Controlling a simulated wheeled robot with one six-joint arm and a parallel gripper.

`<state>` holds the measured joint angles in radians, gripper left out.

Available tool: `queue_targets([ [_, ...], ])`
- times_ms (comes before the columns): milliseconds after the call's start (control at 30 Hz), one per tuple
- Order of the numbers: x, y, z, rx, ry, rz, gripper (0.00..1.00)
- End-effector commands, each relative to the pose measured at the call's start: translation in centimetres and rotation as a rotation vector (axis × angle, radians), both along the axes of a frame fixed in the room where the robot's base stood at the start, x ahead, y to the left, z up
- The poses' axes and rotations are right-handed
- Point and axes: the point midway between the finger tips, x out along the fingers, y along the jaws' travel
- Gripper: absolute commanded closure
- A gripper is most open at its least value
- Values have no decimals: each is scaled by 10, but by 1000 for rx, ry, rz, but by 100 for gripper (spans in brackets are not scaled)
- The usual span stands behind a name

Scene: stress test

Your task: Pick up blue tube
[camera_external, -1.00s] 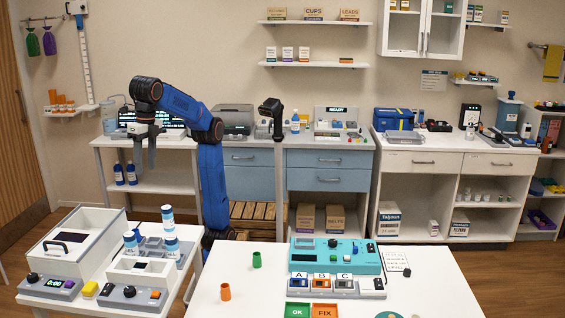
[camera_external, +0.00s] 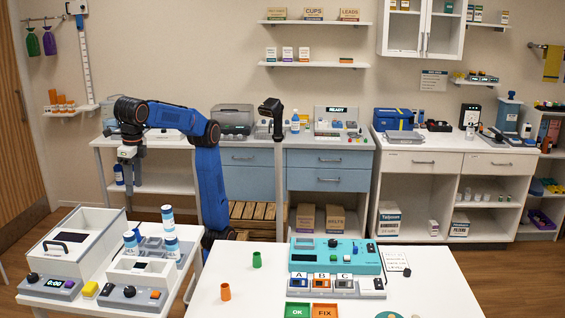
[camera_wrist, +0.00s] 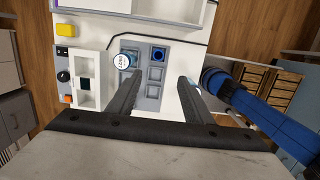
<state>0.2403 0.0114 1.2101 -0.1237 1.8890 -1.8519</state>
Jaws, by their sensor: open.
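A blue tube (camera_wrist: 158,54) shows from above in the wrist view, as a blue ring in a slot of the grey rack (camera_wrist: 143,42). It also shows in the external view (camera_external: 137,233), partly behind a white-capped tube (camera_external: 130,244). That white-capped tube also stands in the rack in the wrist view (camera_wrist: 122,61). My gripper (camera_external: 128,205) points down above and behind the rack, apart from the tubes. In the wrist view its two fingers (camera_wrist: 156,82) are spread with nothing held between them. The blue tube lies just beyond the fingertips in that view.
A white box with a handle (camera_external: 78,240) stands left of the rack. A yellow block (camera_external: 90,289) lies in front. The white table (camera_external: 240,290) is at right.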

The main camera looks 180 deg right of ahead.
Motion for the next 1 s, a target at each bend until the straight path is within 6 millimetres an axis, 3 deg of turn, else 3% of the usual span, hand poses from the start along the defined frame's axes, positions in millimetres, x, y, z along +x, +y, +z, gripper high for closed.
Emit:
queue_targets([
  [233, 0, -2, -20, 0, 1, 0, 54],
  [800, 0, -13, -115, 1, 1, 0, 54],
  [1000, 0, -15, -127, 0, 0, 0, 54],
])
